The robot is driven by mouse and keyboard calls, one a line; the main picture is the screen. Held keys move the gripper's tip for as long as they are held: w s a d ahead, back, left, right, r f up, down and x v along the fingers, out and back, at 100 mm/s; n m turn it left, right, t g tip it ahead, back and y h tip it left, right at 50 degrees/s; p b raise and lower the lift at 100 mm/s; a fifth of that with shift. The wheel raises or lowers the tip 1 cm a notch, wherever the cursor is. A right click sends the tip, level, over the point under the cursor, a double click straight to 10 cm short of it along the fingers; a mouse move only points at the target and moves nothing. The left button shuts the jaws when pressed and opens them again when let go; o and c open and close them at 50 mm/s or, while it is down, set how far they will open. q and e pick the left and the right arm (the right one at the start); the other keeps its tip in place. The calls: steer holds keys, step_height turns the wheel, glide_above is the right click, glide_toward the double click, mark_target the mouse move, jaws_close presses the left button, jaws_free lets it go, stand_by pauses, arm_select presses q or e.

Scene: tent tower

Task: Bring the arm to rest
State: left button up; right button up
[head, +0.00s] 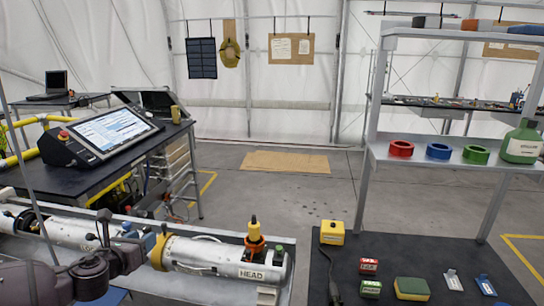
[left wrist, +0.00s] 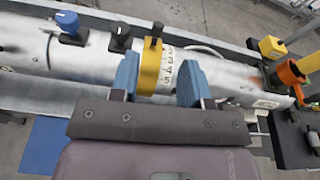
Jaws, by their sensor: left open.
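My left arm (head: 85,272) comes in from the lower left in the head view, over the left part of a long white cylinder (head: 195,252) marked HEAD. In the left wrist view my left gripper (left wrist: 158,82) is open, its two blue fingers apart and nothing held between them. A yellow band (left wrist: 151,66) around the cylinder shows beyond and between the fingertips; I cannot tell whether they touch it. A blue knob (left wrist: 69,26) and a black knob (left wrist: 121,38) stand on the cylinder to the left. My right gripper is in neither view.
The cylinder lies in a grey trough. A yellow-topped orange fitting (head: 254,238) rises near its right end. A dark table (head: 425,262) holds small boxes, a sponge and tags. A shelf (head: 440,160) carries tape rolls and a green bottle. A console (head: 105,134) stands left. The middle floor is open.

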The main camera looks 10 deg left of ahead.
arm_select(q)
steer(key=s+d+f+n+h, duration=0.25)
steer(key=d+n, duration=0.35)
steer(key=n, duration=0.4)
steer(key=s+d+f+n+h, duration=0.1)
steer(key=s+d+f+n, duration=0.2)
steer(key=d+n, duration=0.5)
steer(key=s+a+f+n+g+y, duration=0.1)
steer(key=s+f+n+y, duration=0.1)
steer(key=s+f+n, duration=0.6)
steer(key=s+a+f+n+g+y, duration=0.2)
steer(key=s+f+n, duration=0.7)
steer(key=s, duration=0.5)
steer(key=shift+s+g+y, duration=0.3)
steer(key=shift+y, duration=0.25)
steer(key=shift+a, duration=0.1)
